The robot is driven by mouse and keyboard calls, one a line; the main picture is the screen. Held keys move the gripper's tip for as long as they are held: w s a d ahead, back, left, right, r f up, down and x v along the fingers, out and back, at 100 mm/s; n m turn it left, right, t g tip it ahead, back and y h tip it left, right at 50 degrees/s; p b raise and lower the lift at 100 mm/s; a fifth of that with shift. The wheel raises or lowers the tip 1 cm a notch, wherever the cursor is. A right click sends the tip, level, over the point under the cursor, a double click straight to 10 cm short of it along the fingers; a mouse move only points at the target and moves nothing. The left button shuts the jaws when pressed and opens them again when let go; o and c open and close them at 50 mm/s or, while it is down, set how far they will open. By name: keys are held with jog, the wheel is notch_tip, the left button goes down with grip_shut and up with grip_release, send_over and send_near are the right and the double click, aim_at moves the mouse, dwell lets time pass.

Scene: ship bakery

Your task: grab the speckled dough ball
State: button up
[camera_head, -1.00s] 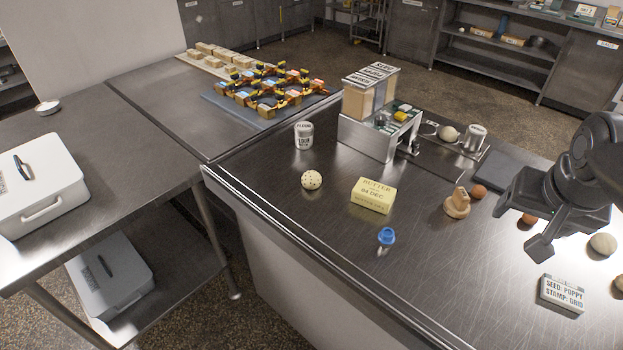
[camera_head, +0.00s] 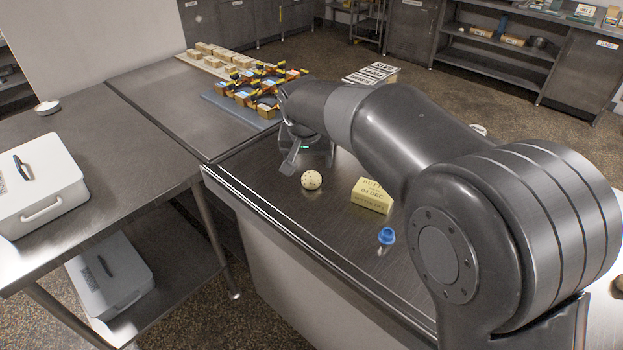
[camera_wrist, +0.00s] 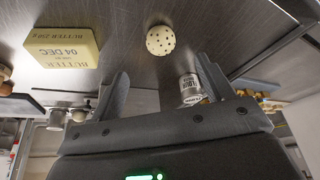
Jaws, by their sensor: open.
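The speckled dough ball (camera_head: 311,180), cream with dark specks, rests on the steel counter near its left edge. It also shows in the wrist view (camera_wrist: 160,40), at the top middle, beyond the fingertips. My gripper (camera_head: 308,165) is open and empty, just behind and above the ball in the head view, apart from it. In the wrist view my two fingers (camera_wrist: 160,78) stand to the left and right, with the ball lying between their lines. One finger shows clearly in the head view; the other is partly hidden.
A yellow butter block (camera_head: 372,196) sits right of the ball, with a blue-topped item (camera_head: 386,237) nearer the front edge. In the wrist view a labelled tin (camera_wrist: 190,88) stands near one finger. My arm hides much of the counter's right side.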

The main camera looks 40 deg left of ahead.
aim_at(311, 175)
jog(key=x, duration=0.5)
jog(key=shift+a+f, duration=0.15)
jog(key=shift+a, duration=0.05)
jog(key=x, duration=0.2)
jog(key=w+x, duration=0.1)
jog(key=x, duration=0.2)
jog(key=shift+a+f, duration=0.1)
jog(key=shift+a, duration=0.1)
jog(key=c, duration=1.1)
